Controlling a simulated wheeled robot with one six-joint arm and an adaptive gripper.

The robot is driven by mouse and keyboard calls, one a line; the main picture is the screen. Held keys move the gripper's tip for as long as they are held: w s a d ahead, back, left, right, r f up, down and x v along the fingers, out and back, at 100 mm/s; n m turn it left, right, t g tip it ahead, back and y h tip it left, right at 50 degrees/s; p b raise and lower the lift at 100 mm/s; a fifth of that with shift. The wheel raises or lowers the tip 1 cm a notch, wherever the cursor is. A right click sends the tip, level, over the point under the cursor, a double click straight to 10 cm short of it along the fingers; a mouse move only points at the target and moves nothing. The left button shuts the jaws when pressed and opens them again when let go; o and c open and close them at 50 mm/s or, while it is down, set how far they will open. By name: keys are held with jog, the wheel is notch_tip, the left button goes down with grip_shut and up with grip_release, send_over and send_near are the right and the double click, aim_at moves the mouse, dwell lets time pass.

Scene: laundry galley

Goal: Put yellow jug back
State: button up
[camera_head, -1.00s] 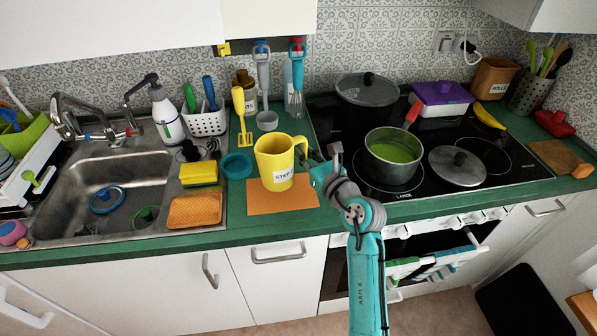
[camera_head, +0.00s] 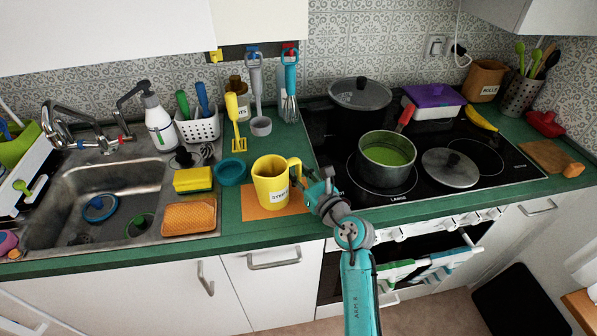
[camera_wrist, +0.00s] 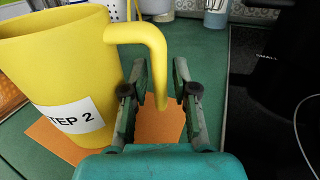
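The yellow jug (camera_head: 270,183), labelled "STEP 2", stands upright on the orange mat (camera_head: 300,205) on the green counter. It looks set down there. My gripper (camera_head: 308,183) is at the jug's right side, by its handle. In the wrist view the jug (camera_wrist: 62,60) fills the left, with its handle (camera_wrist: 140,34) reaching down between the two fingers of my gripper (camera_wrist: 160,75). The fingers are apart, with a small gap showing beside the handle. Part of the orange mat (camera_wrist: 155,125) shows below the handle.
A teal bowl (camera_head: 230,171) and yellow sponge (camera_head: 193,180) lie to the jug's left, near the sink (camera_head: 110,190). A pot of green liquid (camera_head: 387,160) stands on the hob to the right. Utensils (camera_head: 290,85) hang behind the jug.

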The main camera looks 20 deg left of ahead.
jog(key=shift+r, duration=0.15)
jog(key=v, duration=1.2)
jog(key=s+d+f+n+t+h, duration=0.1)
jog(key=s+d+n+h, duration=0.4)
jog(key=s, duration=0.9)
jog(key=s+d+f+n+t+h, duration=0.2)
jog(key=s+d+f+n+h, duration=0.2)
jog(key=s+d+n, duration=0.7)
jog(key=s+d+f+n+t+h, duration=0.2)
jog(key=s+d+n+h, duration=0.4)
jog(key=s+d, duration=1)
jog(key=s+n, duration=0.2)
jog(key=shift+s+f+n, duration=0.3)
jog(key=shift+f+n, duration=0.1)
